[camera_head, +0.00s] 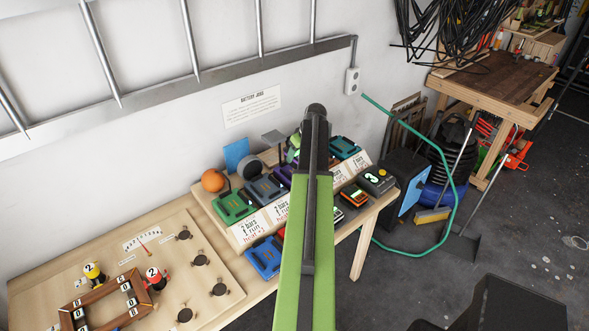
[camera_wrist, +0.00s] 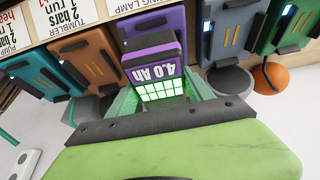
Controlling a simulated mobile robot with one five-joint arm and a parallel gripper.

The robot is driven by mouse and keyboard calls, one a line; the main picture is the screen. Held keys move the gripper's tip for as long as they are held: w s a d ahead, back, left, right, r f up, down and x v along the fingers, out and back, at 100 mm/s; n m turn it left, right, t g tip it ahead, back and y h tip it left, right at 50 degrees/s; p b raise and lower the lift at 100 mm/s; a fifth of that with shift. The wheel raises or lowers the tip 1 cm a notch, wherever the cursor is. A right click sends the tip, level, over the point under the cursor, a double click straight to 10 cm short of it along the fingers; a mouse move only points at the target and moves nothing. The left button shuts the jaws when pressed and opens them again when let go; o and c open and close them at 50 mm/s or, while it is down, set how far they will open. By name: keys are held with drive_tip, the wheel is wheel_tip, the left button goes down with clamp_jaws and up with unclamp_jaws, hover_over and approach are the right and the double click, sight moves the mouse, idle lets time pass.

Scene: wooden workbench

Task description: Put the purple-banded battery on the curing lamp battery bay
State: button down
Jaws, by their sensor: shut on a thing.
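The purple-banded battery (camera_wrist: 156,72), marked 4.0 Ah with lit green cells, shows in the wrist view. My gripper (camera_wrist: 162,94) is shut on it, with a pale green finger on each side. Just beyond it is the purple battery bay (camera_wrist: 172,22), beside a sign partly reading "ING LAMP". The battery overlaps the near end of this bay in the picture; I cannot tell whether they touch. In the head view the purple bay (camera_head: 284,174) is partly hidden by my arm, and the gripper and battery are mostly hidden behind it.
The blue-grey bay (camera_head: 265,189) and green bay (camera_head: 234,206) stand left of the purple one. A teal bay (camera_head: 344,147) is at the right end of the rack. A blue battery (camera_head: 264,257) lies in front. An orange ball (camera_head: 212,181) sits behind the green bay.

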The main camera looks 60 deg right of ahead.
sight(294, 162)
drive_tip(key=shift+w+d+f, duration=0.15)
drive_tip(key=shift+w+f, duration=0.15)
drive_tip(key=shift+w, duration=0.2)
drive_tip(key=shift+w+d+f, duration=0.1)
drive_tip(key=shift+w+f, duration=0.15)
drive_tip(key=shift+w, duration=0.25)
wheel_tip(294, 162, down, 4)
drive_tip(key=b, duration=0.4)
drive_tip(key=shift+f+b, duration=0.2)
drive_tip(key=shift+b, duration=0.15)
drive_tip(key=shift+r, duration=0.25)
drive_tip(key=c, duration=0.9)
unclamp_jaws()
drive_tip(key=shift+f, duration=0.2)
drive_tip(key=o, duration=0.5)
drive_tip(key=shift+s+r, duration=0.1)
drive_tip(key=shift+r, duration=0.05)
drive_tip(key=p+v, duration=1.1)
drive_tip(key=v, duration=0.1)
drive_tip(key=shift+a+r+p, duration=0.1)
drive_tip(key=shift+r+p, duration=0.05)
drive_tip(key=shift+p, duration=0.2)
